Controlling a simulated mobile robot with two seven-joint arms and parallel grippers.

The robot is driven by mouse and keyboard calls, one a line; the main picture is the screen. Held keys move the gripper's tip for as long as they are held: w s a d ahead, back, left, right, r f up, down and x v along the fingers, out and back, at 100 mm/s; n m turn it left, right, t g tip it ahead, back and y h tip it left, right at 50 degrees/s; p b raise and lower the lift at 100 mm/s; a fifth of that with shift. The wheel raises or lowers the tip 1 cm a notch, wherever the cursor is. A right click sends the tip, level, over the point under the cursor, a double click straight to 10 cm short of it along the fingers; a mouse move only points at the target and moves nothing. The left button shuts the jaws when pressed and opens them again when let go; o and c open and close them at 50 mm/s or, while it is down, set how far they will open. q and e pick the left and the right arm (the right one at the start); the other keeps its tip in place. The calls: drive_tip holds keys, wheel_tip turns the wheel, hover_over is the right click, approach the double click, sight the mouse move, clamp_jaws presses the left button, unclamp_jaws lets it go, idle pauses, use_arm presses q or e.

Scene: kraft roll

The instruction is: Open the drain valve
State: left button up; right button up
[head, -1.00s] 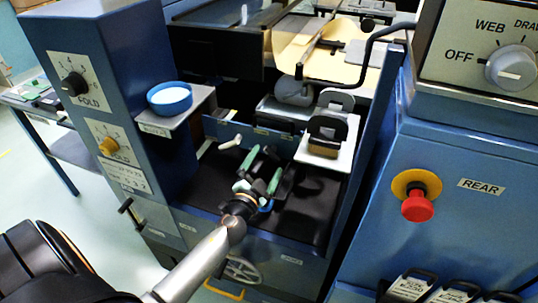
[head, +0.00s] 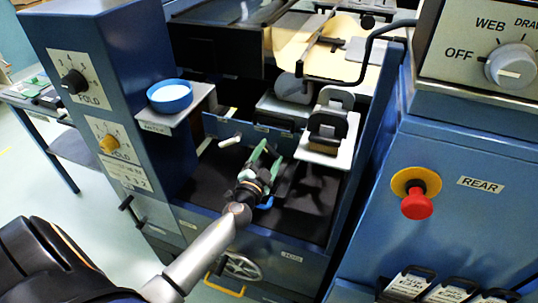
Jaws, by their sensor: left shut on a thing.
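My left gripper (head: 267,152) reaches into the dark bay of the blue machine, with its green fingers close together. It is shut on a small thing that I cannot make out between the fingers. A pale lever handle (head: 231,140) sticks out just left of the fingertips, apart from them. A small blue part (head: 265,203) shows partly behind the gripper's wrist. I cannot tell which part is the drain valve; no readable label names it. My right gripper is not in view.
A blue bowl (head: 170,96) stands on a shelf left of the bay. Black holders (head: 328,128) stand on a light plate at right. A handwheel (head: 241,265) is below. A red stop button (head: 416,204) is on the right cabinet. The bay's black floor is mostly clear.

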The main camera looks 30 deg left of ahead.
use_arm(q)
drive_tip(key=c, duration=0.6)
drive_tip(key=shift+c, duration=0.2)
drive_tip(key=shift+m, duration=0.3)
drive_tip(key=m, duration=0.4)
drive_tip(key=shift+b, duration=0.35)
drive_tip(key=m, duration=0.4)
drive_tip(key=shift+m, duration=0.4)
drive_tip(key=m, duration=0.4)
drive_tip(key=shift+m, duration=0.3)
drive_tip(key=m, duration=0.3)
drive_tip(key=shift+p, duration=0.4)
drive_tip(key=shift+m, duration=0.5)
